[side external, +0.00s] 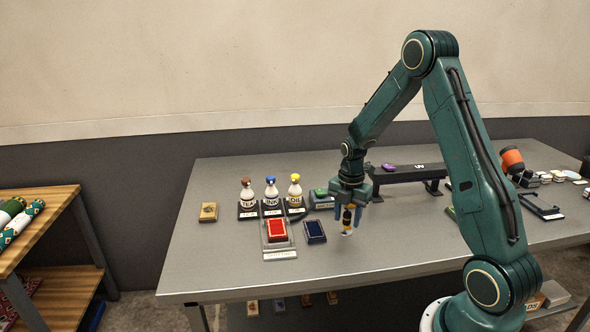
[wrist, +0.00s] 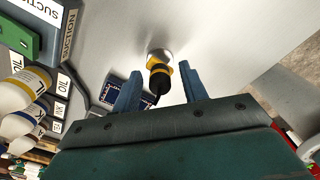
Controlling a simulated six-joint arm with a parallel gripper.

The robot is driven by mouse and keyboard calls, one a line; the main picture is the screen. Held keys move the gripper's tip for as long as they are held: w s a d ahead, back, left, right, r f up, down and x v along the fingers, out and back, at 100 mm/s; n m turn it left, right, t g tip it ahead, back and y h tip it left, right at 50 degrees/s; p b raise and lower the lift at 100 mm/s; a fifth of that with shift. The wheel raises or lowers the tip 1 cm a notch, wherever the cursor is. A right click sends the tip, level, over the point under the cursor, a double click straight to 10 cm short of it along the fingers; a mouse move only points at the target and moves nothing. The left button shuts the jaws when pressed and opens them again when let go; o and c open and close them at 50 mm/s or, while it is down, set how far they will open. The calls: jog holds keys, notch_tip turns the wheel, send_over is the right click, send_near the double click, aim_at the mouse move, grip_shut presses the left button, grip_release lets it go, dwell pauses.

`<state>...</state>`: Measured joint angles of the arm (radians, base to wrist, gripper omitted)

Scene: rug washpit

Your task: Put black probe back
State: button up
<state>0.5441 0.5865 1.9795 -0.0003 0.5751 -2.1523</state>
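The black probe (side external: 347,215) has a yellow band and a pale disc-like foot. It seems to stand upright on the grey table. In the wrist view the probe (wrist: 159,78) shows between the fingers, with its silvery foot beyond them. My gripper (side external: 347,217) points straight down over the probe, one blue finger on each side. In the wrist view my gripper (wrist: 157,90) is open, with a gap between each finger and the probe. Which holder belongs to the probe I cannot tell.
Labelled bottles (side external: 271,193) stand left of my gripper, behind a red pad (side external: 277,231) and a navy pad (side external: 315,232). A green item (side external: 321,192) sits on a "SUCTION" stand (wrist: 71,28). A dark raised bench (side external: 410,174) stands behind right. The front table is clear.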

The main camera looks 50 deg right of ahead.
aim_at(347, 213)
jog(key=shift+r, duration=0.1)
notch_tip(347, 213, up, 12)
dwell(0.9)
jog(key=shift+r, duration=0.15)
dwell(0.3)
jog(key=s+a+r+m+t, duration=0.2)
jog(key=s+a+r+m, duration=0.4)
jog(key=a+r+m, duration=0.5)
jog(key=s+a+m+t, duration=0.3)
jog(key=s+a+m, duration=0.4)
jog(key=s+a, duration=0.3)
jog(key=shift+s+a+r+t, duration=0.3)
jog(key=shift+s+a+r, duration=0.1)
jog(key=shift+s, duration=0.75)
